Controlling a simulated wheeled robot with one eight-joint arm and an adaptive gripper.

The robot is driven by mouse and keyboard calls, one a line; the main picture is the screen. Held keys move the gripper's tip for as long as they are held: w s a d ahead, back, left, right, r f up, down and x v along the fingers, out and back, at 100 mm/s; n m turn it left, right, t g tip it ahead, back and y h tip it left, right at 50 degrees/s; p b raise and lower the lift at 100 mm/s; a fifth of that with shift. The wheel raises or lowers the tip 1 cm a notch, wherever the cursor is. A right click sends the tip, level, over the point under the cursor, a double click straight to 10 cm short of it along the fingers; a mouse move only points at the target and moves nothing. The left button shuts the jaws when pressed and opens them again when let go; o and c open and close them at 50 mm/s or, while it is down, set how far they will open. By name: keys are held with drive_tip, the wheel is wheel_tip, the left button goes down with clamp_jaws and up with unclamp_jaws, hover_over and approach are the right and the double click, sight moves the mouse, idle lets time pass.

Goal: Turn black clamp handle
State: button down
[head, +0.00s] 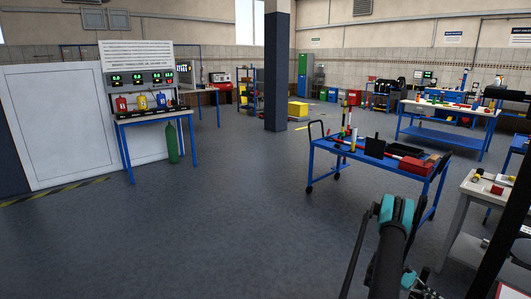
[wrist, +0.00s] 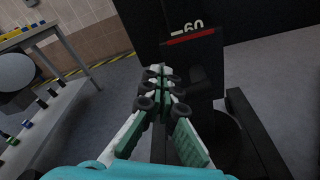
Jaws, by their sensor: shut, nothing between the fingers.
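My gripper (wrist: 165,85) is shut and empty in the wrist view, its green and white fingers together and pointing away from the camera. Just beyond and to the right of the fingertips stands a dark block (wrist: 193,70) with a red strip and a white number ending in 60. I cannot tell whether either of these belongs to the black clamp handle. No clamp handle is clearly identifiable in the head view, where my arm covers the lower right.
A blue trolley (head: 335,150) with tools and a red box (head: 415,166) stands right of centre. A pale workbench (head: 466,188) is at the right edge. A grey bench (wrist: 30,36) is at the left in the wrist view. Open floor (head: 220,215) fills the left and middle.

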drive_tip(key=shift+r, duration=0.1)
drive_tip(key=f+v, duration=0.1)
drive_tip(key=v, duration=0.7)
drive_tip(key=shift+r, duration=0.45)
idle(0.4)
drive_tip(key=shift+a+r, duration=0.1)
